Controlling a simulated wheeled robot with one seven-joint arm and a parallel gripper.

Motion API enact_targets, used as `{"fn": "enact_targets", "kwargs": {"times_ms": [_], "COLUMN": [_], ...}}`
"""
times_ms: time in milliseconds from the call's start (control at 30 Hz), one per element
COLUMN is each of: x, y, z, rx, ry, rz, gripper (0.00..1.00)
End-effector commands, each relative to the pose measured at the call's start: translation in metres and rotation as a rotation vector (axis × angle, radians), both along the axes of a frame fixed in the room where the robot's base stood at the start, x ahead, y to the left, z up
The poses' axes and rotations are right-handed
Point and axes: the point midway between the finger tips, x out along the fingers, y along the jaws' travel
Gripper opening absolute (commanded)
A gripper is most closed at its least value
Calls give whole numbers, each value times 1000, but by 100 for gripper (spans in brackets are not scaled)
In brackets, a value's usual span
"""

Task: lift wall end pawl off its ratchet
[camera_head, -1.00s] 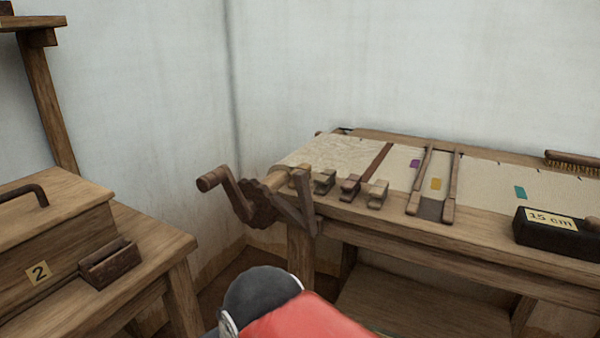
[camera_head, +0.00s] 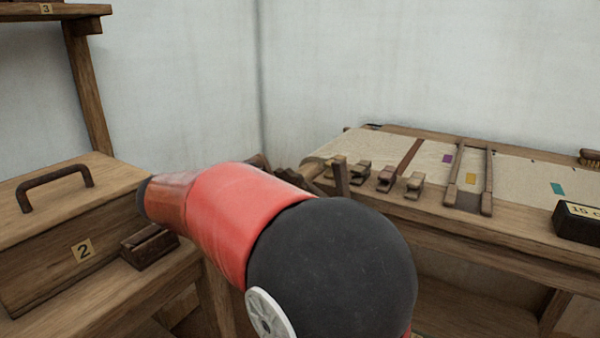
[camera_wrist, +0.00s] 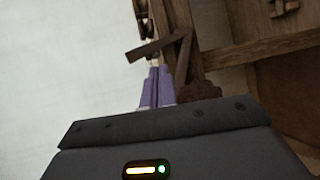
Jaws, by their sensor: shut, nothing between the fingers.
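The toothed wooden ratchet (camera_wrist: 200,91) shows in the wrist view, just right of my fingers and partly hidden by my gripper's body. Two dark wooden bars are near it, one slanted (camera_wrist: 152,50) just beyond my fingertips and one steeper (camera_wrist: 184,58) to the right. I cannot tell which is the pawl, or whether it rests on the teeth. My gripper (camera_wrist: 157,70) has its purple fingers shut and empty; contact with the bars is unclear.
The loom table (camera_head: 430,213) carries cloth, several small wooden blocks and a dark box (camera_head: 578,222). A chest marked 2 (camera_head: 70,245) with a handle stands at left, near my arm. White walls meet behind in a corner.

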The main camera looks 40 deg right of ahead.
Motion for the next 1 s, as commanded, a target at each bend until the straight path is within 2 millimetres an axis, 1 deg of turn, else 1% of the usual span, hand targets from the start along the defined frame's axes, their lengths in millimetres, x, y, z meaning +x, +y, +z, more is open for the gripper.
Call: {"fn": "enact_targets", "kwargs": {"times_ms": [33,100,200,333,667,767,867,1000], "x": [11,21,29,32,31,29,25,19], "y": [2,4,7,9,6,-3,-19,-45], "z": [5,14,22,26,26,27,27,27], "rx": [-66,-140,-206,-234,-232,-232,-231,-231], "ry": [-1,-9,-19,-24,-23,-24,-23,-23], "rz": [-9,-19,-29,-32,-32,-34,-36,-35], "gripper": [0,0,0,0,0,0,0,0]}}
